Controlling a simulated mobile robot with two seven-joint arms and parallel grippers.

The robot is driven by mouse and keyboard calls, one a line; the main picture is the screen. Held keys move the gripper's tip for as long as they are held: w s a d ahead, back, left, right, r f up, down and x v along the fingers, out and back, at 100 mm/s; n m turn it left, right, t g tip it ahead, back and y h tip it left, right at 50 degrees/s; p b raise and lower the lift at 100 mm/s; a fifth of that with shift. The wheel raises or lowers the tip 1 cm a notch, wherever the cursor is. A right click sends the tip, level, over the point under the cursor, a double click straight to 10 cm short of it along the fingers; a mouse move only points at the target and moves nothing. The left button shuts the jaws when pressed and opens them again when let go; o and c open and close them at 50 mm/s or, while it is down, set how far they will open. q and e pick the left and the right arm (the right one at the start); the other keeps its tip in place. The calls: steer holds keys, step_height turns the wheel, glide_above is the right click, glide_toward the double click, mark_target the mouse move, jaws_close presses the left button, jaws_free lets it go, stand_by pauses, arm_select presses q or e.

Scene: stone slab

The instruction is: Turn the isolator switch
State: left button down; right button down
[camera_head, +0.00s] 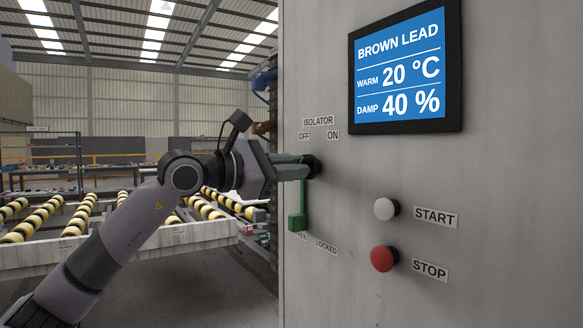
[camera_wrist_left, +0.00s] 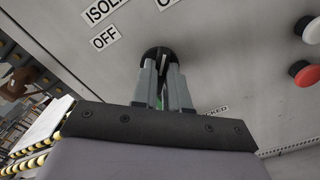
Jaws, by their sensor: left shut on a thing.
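The isolator switch is a round black knob (camera_head: 315,166) on the grey panel, under the ISOLATOR label with OFF and ON marks. My left gripper (camera_head: 306,168) reaches it from the left and is shut on it. In the left wrist view the two grey fingers of the left gripper (camera_wrist_left: 164,84) close on the middle of the black knob (camera_wrist_left: 158,54). The fingers hide much of the knob, so I cannot tell exactly which mark it points to. My right gripper is in neither view.
A green handle (camera_head: 297,221) sits below the knob, by FREE and LOCKED labels. A white START button (camera_head: 384,209), a red STOP button (camera_head: 384,258) and a blue display (camera_head: 405,69) are to the right. Roller conveyors (camera_head: 120,225) stand behind on the left.

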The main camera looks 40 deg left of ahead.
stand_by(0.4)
arm_select(q)
steer(key=c, duration=1.1)
jaws_free()
steer(key=shift+c, duration=0.2)
steer(key=b+v, duration=0.2)
steer(key=v, duration=0.5)
steer(key=shift+b, duration=0.4)
steer(key=shift+d, duration=0.1)
